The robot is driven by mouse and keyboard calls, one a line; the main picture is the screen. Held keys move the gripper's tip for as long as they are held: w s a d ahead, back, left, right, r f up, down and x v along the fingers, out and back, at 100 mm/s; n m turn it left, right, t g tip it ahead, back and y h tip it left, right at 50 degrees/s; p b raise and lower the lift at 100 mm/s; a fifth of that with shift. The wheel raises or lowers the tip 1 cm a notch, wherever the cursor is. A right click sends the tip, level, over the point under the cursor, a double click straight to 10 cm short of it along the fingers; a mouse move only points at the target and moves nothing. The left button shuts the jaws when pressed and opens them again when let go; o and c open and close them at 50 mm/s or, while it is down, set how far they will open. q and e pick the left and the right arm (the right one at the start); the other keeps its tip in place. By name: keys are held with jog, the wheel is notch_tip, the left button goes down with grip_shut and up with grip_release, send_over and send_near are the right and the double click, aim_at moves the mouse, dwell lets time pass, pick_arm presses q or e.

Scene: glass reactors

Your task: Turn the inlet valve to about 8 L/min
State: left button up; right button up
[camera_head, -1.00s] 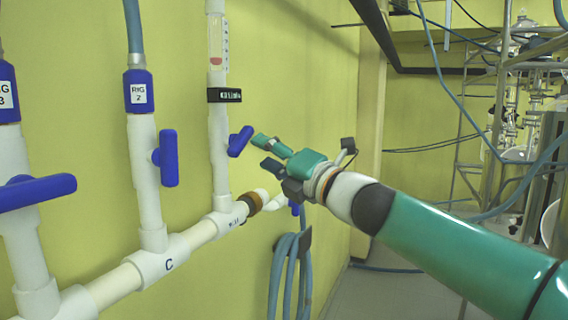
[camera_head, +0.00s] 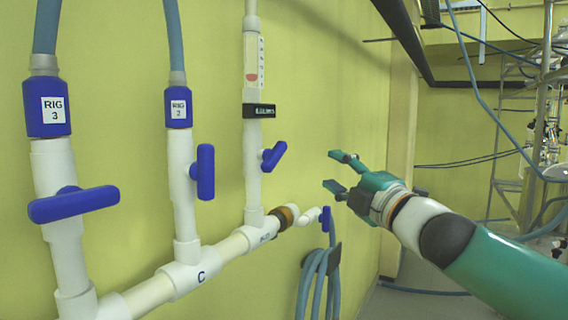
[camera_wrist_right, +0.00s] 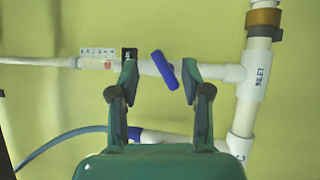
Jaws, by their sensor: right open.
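The inlet valve's blue handle (camera_head: 273,156) sits on the white upright pipe with the flow tube (camera_head: 253,62), tilted up to the right. The tube has a red float near its lower end. The black readout (camera_head: 259,111) below it is too small to read surely. My right gripper (camera_head: 337,171) is open and empty, to the right of the handle and apart from it. In the right wrist view, the slanted blue handle (camera_wrist_right: 163,69) appears between the spread fingers (camera_wrist_right: 158,77), beyond their tips. The pipe marked INLET (camera_wrist_right: 258,80) is at the right. My left gripper is not in view.
The RIG 2 valve (camera_head: 205,172) and RIG 3 valve (camera_head: 74,204) stand to the left on the same white manifold (camera_head: 147,295). A coiled blue hose (camera_head: 318,283) hangs on the yellow wall below. Metal racks with glassware (camera_head: 540,130) stand at the far right.

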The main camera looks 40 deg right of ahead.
jog(key=s+d+m+g+h, duration=0.15)
jog(key=d+m+h, duration=0.3)
jog(key=m, duration=0.65)
jog(key=m+t+y+b, duration=0.2)
jog(key=m+y+b, duration=0.6)
jog(key=m+b, duration=0.6)
send_near(278, 159)
jog(key=w+p, duration=0.2)
jog(key=w, duration=0.1)
jog(key=w+r+m+p, duration=0.1)
jog(key=w+p, duration=0.2)
jog(key=w+r+m+p, duration=0.1)
jog(key=w+p, duration=0.1)
jog(key=w, duration=0.2)
jog(key=shift+a+r, duration=0.1)
jog(key=shift+r, duration=0.1)
jog(key=shift+w+p, duration=0.4)
jog(key=shift+w, duration=0.15)
